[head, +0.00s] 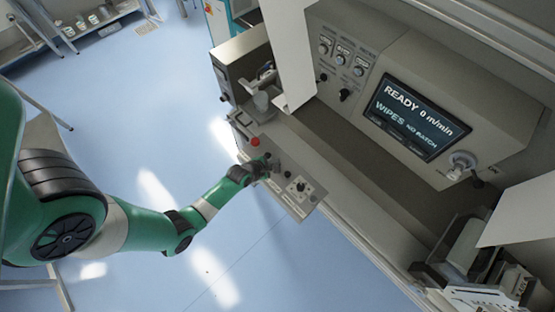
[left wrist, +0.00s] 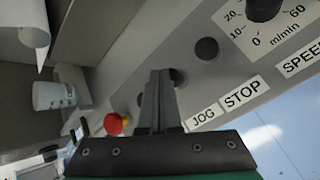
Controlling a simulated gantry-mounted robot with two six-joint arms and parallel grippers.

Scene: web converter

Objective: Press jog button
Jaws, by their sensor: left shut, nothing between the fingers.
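The control panel (head: 294,206) is a grey slanted plate on the front of the machine. In the left wrist view, the JOG label (left wrist: 203,116) and STOP label (left wrist: 245,92) show on it. A dark round button (left wrist: 177,76), in line with the JOG label, is partly hidden behind my fingers. Another dark button (left wrist: 207,50) is in line with STOP. My left gripper (head: 273,164) is shut and empty over the panel, and its fingertips (left wrist: 160,73) overlap the JOG button; whether they touch it I cannot tell. My right gripper is not in view.
A speed knob (head: 300,186) is on the panel's other side. The display (head: 415,116) reads READY, 0 m/min, WIPES, NO BATCH. Open blue floor (head: 150,110) lies left.

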